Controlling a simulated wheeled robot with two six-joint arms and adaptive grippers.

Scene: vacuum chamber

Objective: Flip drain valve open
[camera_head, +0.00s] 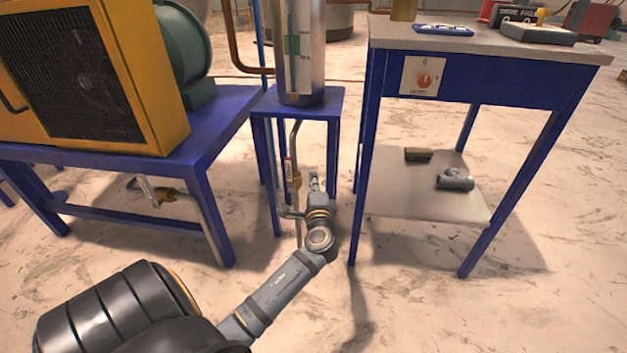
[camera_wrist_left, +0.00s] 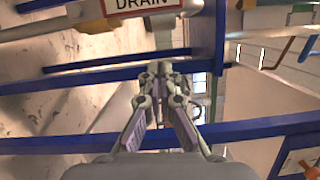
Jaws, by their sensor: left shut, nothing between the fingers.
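The drain pipe (camera_head: 295,140) drops below the silver tank (camera_head: 304,60). A small red-and-white tag (camera_head: 289,168) hangs on it, with a brass valve body (camera_head: 297,181) beside it. In the left wrist view the DRAIN sign (camera_wrist_left: 142,6) is at the top edge, with a brass part (camera_wrist_left: 98,24) to its left. My left gripper (camera_head: 315,183) is just right of the pipe; its fingers (camera_wrist_left: 161,72) are shut and empty, apart from the sign in the wrist view. The valve lever cannot be made out clearly. My right gripper is not in view.
Blue stand legs (camera_head: 332,150) surround the pipe closely. A blue-framed table (camera_head: 480,75) with a lower shelf (camera_head: 420,195) stands to the right. A blue bench (camera_head: 225,120) carries a yellow machine (camera_head: 85,80) at the left. The floor in front is open.

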